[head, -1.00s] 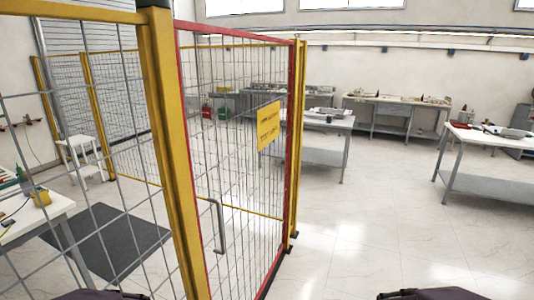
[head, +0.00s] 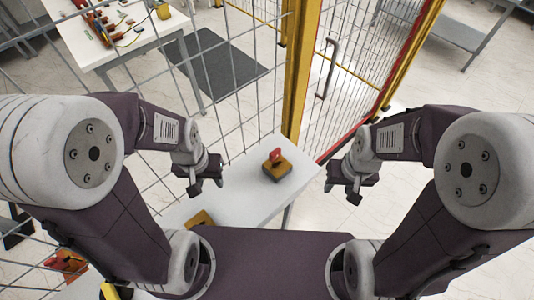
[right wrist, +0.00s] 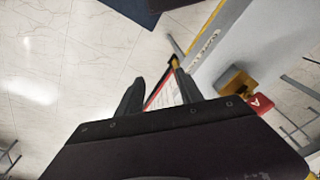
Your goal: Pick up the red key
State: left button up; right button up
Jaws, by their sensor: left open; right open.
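The red key (head: 275,155) stands on top of a yellow box (head: 284,173), which sits on a white table (head: 245,168) in the middle of the head view. In the right wrist view the red key (right wrist: 261,105) and yellow box (right wrist: 236,82) show at the right, outside the jaws. My left gripper (head: 206,186) is open and empty, left of the key. My right gripper (head: 342,190) is open and empty, right of the key. Its two fingers (right wrist: 156,74) show apart in the right wrist view, with nothing between them.
A wire fence with a yellow post (head: 297,75) rises just behind the table. Another yellow object (head: 201,218) lies near the table's near left part, partly hidden by my body. Beyond the fence are a dark mat (head: 217,66) and a workbench (head: 125,40) with tools.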

aim_at(274, 156)
jog(key=l+u, duration=0.25)
jog(key=u, duration=0.15)
jog(key=i+l+u, duration=0.1)
jog(key=l+u, duration=0.15)
jog(key=u, duration=0.2)
jog(key=l+u, duration=0.25)
jog(key=u, duration=0.15)
jog(key=l+u, duration=0.25)
jog(key=u, duration=0.2)
jog(key=k+l+u, duration=0.15)
jog(key=u, duration=0.25)
jog(key=k+l+u, duration=0.1)
jog(key=l+u, duration=0.15)
jog(key=u, duration=0.2)
